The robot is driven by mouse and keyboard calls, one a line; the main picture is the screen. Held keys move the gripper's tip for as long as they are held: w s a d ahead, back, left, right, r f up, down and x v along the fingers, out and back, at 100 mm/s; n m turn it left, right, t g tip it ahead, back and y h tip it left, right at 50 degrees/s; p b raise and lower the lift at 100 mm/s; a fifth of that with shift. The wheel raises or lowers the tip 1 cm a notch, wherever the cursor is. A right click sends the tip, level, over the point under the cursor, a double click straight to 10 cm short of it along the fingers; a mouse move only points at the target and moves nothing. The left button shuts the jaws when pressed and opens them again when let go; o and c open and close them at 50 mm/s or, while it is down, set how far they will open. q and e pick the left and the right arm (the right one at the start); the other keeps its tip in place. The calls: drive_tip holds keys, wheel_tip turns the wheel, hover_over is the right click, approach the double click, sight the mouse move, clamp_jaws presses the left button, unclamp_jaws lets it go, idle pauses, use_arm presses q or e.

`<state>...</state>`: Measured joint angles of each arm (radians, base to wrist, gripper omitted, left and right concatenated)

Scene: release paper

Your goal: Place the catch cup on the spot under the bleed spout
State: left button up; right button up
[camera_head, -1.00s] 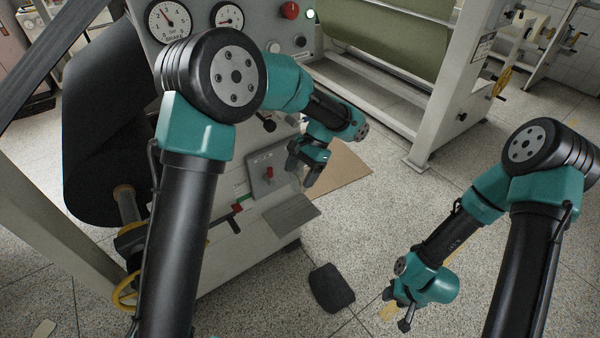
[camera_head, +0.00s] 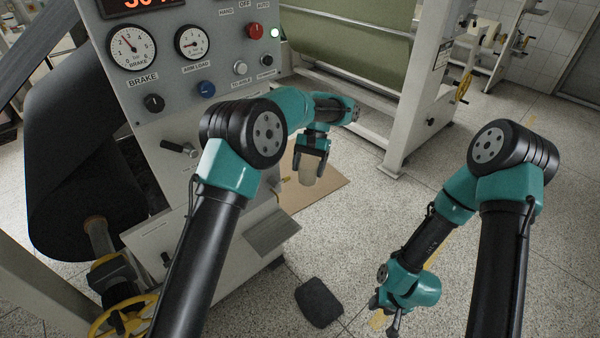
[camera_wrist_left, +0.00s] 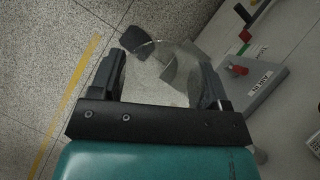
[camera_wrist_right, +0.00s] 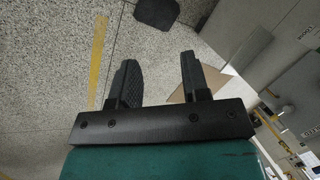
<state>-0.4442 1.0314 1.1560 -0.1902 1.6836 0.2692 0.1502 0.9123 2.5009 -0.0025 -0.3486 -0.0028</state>
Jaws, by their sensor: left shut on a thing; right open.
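The catch cup (camera_head: 307,172) is a clear, pale cup held between the fingers of my left gripper (camera_head: 309,160), in the air beside the machine's front. In the left wrist view the see-through cup (camera_wrist_left: 160,72) fills the space between the fingers. A red-knobbed plate (camera_wrist_left: 262,92) with a label is on the machine right of the cup there; the label is too small to read. I cannot make out the bleed spout or its spot for certain. My right gripper (camera_head: 388,304) is open and empty above the floor, also in its wrist view (camera_wrist_right: 158,65).
The machine's panel (camera_head: 180,100) has gauges and knobs. A grey ledge (camera_head: 272,232) juts from its lower front. A brown sheet (camera_head: 325,185) lies on the floor behind the cup. A dark pad (camera_head: 318,302) lies on the floor nearer. Floor to the right is mostly clear.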

use_arm(q)
drive_tip(key=shift+w+d, duration=0.3)
drive_tip(key=shift+w, duration=0.05)
